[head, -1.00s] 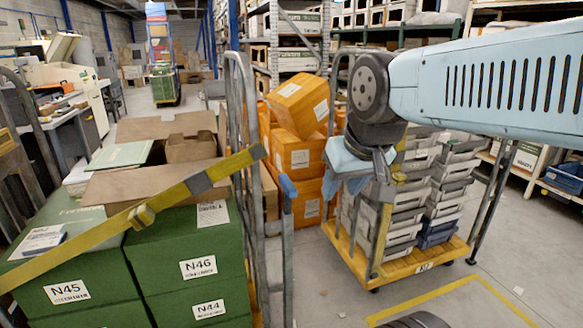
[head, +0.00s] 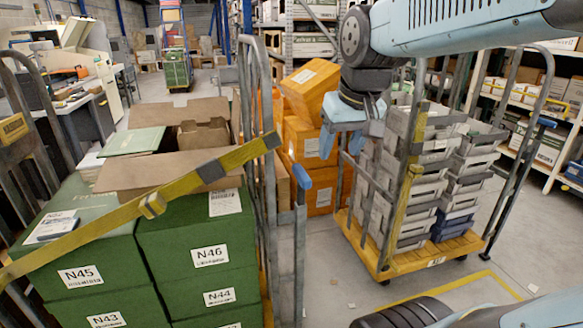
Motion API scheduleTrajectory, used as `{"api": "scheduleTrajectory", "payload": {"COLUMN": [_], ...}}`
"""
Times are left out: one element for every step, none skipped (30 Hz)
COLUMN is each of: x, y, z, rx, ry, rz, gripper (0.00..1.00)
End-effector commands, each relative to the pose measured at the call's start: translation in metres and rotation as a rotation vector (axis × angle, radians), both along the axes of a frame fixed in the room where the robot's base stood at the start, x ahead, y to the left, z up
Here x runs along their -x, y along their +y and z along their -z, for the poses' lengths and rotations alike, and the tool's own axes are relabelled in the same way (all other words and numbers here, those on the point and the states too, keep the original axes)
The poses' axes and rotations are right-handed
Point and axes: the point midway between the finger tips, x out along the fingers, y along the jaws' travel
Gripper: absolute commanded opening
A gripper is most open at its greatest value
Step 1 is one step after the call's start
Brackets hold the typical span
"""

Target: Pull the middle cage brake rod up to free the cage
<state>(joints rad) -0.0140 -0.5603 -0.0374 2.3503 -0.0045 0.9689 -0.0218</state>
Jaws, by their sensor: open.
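The middle cage (head: 252,130) is a grey tubular roll cage loaded with green boxes. Its brake rod (head: 301,210) looks like a grey upright bar with a blue grip (head: 301,177) on top, at the cage's right side. My gripper (head: 341,150) points down with light-blue fingers apart and nothing between them. In the picture it is above and to the right of the blue grip, clear of it. The gap in depth is hard to judge. The rod's lower end is out of frame.
A yellow strap (head: 210,172) crosses the green boxes (head: 208,257). Orange boxes (head: 310,90) stand behind the rod. A cage with grey trays (head: 415,180) on a yellow base stands to the right, near my gripper.

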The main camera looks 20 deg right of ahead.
Motion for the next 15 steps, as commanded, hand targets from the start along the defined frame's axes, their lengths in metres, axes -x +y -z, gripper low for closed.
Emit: {"api": "scheduleTrajectory", "payload": {"x": [-0.015, -0.023, -0.034, -0.042, -0.050, -0.062, -0.070, -0.079, -0.090, -0.099, -0.107, -0.119, -0.128, -0.136, -0.148], "y": [0.000, 0.000, -0.001, -0.001, -0.001, -0.001, -0.001, -0.001, -0.002, -0.002, -0.002, -0.002, -0.002, -0.002, -0.001], "z": [-0.002, -0.004, -0.006, -0.007, -0.007, -0.008, -0.008, -0.008, -0.008, -0.008, -0.007, -0.005, -0.004, -0.002, 0.000], "rx": [-0.001, -0.001, -0.002, -0.002, -0.003, -0.003, -0.003, -0.003, -0.003, -0.003, -0.003, -0.003, -0.002, -0.002, -0.002], "ry": [0.027, 0.041, 0.059, 0.073, 0.088, 0.106, 0.119, 0.134, 0.152, 0.165, 0.180, 0.198, 0.212, 0.227, 0.245], "rz": [0.000, 0.000, 0.001, 0.001, 0.001, 0.001, 0.002, 0.002, 0.002, 0.003, 0.003, 0.003, 0.003, 0.003, 0.003], "gripper": [0.57, 0.57, 0.57, 0.57, 0.57, 0.57, 0.57, 0.57, 0.57, 0.57, 0.57, 0.57, 0.57, 0.57, 0.57]}}
